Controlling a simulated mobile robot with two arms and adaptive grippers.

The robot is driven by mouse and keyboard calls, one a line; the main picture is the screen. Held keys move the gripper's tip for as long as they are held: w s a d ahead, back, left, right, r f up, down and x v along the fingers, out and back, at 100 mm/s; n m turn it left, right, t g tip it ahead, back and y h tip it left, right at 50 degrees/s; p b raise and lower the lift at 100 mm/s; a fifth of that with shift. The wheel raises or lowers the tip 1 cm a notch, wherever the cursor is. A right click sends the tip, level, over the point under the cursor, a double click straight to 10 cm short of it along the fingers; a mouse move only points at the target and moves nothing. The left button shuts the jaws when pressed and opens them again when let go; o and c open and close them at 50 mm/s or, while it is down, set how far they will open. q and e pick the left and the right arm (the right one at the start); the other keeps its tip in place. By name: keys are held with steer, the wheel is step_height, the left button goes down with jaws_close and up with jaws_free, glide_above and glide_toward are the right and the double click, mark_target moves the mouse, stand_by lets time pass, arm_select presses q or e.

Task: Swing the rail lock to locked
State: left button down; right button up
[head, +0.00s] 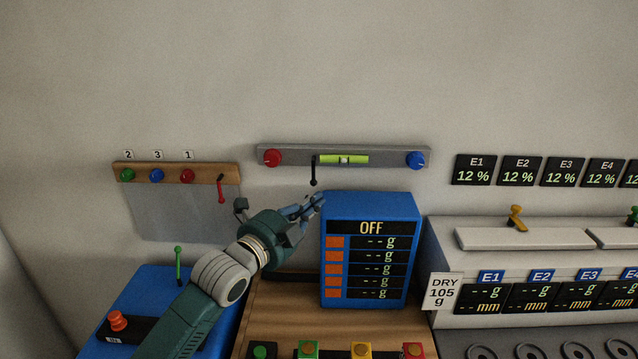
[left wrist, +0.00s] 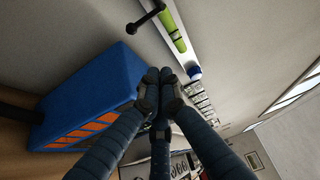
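A grey rail (head: 390,156) on the wall carries a green spirit level (head: 344,159), a red knob (head: 272,158) and a blue knob (head: 415,159). A black lever (head: 314,172), which looks like the rail lock, hangs down from it, left of the level. In the left wrist view the black lever (left wrist: 148,18) shows at the top, beyond my fingertips. My left gripper (head: 320,201) is just below the lever, apart from it. In the left wrist view its fingertips (left wrist: 160,76) are together with nothing between them. My right gripper is not in view.
A blue display box (head: 371,205) reading OFF stands close to my left fingers. A wooden strip (head: 207,170) with coloured knobs and a red lever (head: 221,188) is on the left. A green lever (head: 178,264) stands on the blue unit below. The wall above is clear.

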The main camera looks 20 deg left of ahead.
mark_target(313, 174)
arm_select(q)
steer(key=p+x, duration=0.3)
steer(key=x, duration=0.6)
steer(key=shift+w+r, duration=0.15)
steer(key=shift+w, duration=0.15)
steer(key=a, duration=0.2)
steer(key=a+p, duration=0.1)
steer(key=a, duration=0.1)
steer(key=shift+s, duration=0.4)
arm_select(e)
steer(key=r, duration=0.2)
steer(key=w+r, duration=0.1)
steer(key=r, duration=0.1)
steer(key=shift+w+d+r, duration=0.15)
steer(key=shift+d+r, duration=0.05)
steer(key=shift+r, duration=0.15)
arm_select(q)
steer(key=shift+d, duration=0.15)
steer(key=shift+w, duration=0.1)
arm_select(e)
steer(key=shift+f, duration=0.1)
